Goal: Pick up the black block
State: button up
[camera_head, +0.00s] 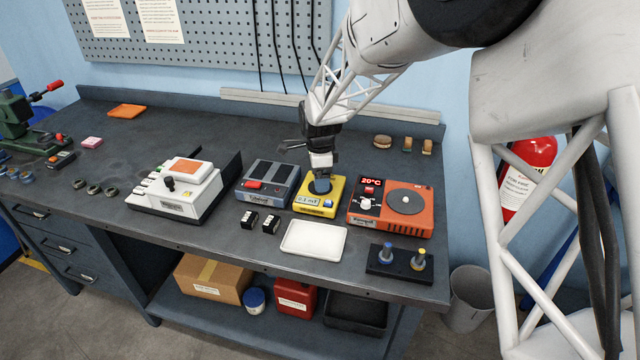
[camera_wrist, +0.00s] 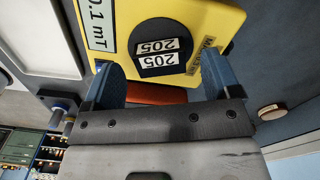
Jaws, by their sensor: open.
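My gripper (camera_head: 321,172) is open, pointing down just above the yellow device (camera_head: 313,209). In the wrist view its two blue fingers (camera_wrist: 162,75) are spread apart with nothing between the tips. Beyond them, on the yellow device's dark round pad, is a black block (camera_wrist: 157,51) with two white labels reading 205; its dark edges blend into the pad. In the head view the gripper hides this spot. Two more black blocks with white labels stand on the bench in front of the grey device: a left one (camera_head: 249,219) and a right one (camera_head: 271,224).
A white tray (camera_head: 314,253) lies in front of the yellow device. An orange-red hotplate (camera_head: 391,226) stands close on its right and a grey device (camera_head: 268,183) close on its left. A black holder with two knobs (camera_head: 399,267) is near the front edge.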

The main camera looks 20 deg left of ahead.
jog(key=shift+f, duration=0.8)
jog(key=c, duration=1.3)
jog(key=shift+o, duration=0.2)
jog(key=shift+r, duration=0.1)
jog(key=shift+r, duration=0.4)
notch_tip(320, 180, up, 3)
jog(key=s+d, duration=0.4)
jog(key=s, duration=0.3)
jog(key=s+d+r, duration=0.1)
jog(key=s+d, duration=0.2)
jog(key=s, duration=0.4)
jog(key=shift+d, duration=0.35)
